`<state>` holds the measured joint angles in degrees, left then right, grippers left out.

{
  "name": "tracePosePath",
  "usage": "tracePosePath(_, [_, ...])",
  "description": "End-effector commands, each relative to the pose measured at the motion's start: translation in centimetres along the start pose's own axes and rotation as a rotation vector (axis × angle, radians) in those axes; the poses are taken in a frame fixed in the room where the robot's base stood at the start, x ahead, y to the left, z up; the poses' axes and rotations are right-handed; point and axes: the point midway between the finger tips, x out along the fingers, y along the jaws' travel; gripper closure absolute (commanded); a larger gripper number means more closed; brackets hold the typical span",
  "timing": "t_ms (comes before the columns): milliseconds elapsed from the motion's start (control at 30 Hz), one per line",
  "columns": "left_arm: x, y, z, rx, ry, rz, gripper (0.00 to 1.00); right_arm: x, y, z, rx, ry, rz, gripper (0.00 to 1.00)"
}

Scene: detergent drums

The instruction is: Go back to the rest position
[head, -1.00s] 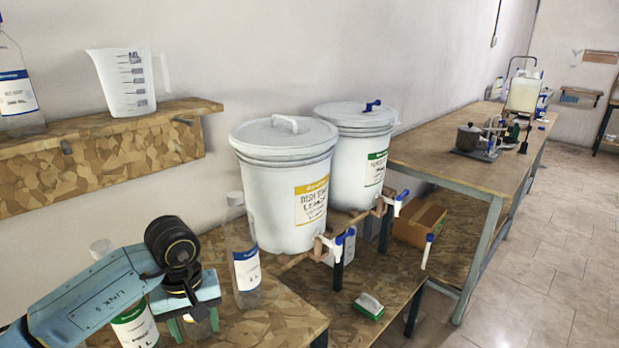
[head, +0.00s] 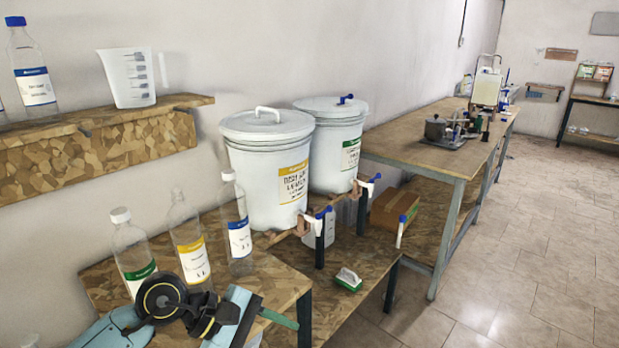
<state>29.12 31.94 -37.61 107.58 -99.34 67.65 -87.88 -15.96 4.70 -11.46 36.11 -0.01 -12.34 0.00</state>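My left arm comes in at the bottom left of the head view. Its gripper (head: 270,317) is low at the front edge of the near table (head: 285,283); one green finger shows, pointing right, and the finger gap is hidden. My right gripper is out of view. Three capped clear bottles stand upright on the table behind the arm: one with a green label (head: 133,258), one with a yellow label (head: 189,246) and one with a blue label (head: 236,222). Two white lidded drums, yellow-labelled (head: 262,170) and green-labelled (head: 338,150), stand behind them.
A shelf (head: 100,152) on the left wall holds a measuring jug (head: 128,77) and a blue-capped bottle (head: 32,72). A green-and-white brush (head: 348,279) lies on the lower board below the taps. A cardboard box (head: 394,208) stands beyond. The tiled floor at right is clear.

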Motion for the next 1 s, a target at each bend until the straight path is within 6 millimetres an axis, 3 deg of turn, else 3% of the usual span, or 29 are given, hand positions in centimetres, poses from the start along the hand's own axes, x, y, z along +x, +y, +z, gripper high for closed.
tracePosePath(100, [0.4,2.9,4.9,-0.248,-0.243,0.249,0.49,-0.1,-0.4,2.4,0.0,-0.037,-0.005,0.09])
tracePosePath(200, [-1.2,5.5,7.6,-0.496,-0.451,0.443,0.49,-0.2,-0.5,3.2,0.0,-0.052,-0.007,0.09])
tracePosePath(333, [-4.8,8.2,8.5,-0.854,-0.722,0.669,0.49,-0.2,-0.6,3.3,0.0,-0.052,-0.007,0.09])
tracePosePath(467, [-8.9,9.1,6.6,-1.241,-0.99,0.872,0.49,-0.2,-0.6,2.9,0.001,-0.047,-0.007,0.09])
tracePosePath(567, [-11.5,8.2,3.6,-1.551,-1.191,1.017,0.49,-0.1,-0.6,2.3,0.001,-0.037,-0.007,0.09])
tracePosePath(667, [-13.3,5.8,0.0,-1.865,-1.383,1.16,0.49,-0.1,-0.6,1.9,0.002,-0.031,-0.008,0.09])
tracePosePath(800, [-13.9,0.1,-4.7,-2.307,-1.63,1.365,0.49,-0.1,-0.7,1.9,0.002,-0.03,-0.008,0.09])
tracePosePath(833, [-13.8,-1.5,-5.5,2.238,1.564,-1.318,0.49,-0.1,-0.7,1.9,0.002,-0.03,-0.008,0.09])
tracePosePath(1000, [-11.8,-11.2,-7.9,1.814,1.182,-1.077,0.49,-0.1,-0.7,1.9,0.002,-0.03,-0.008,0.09])
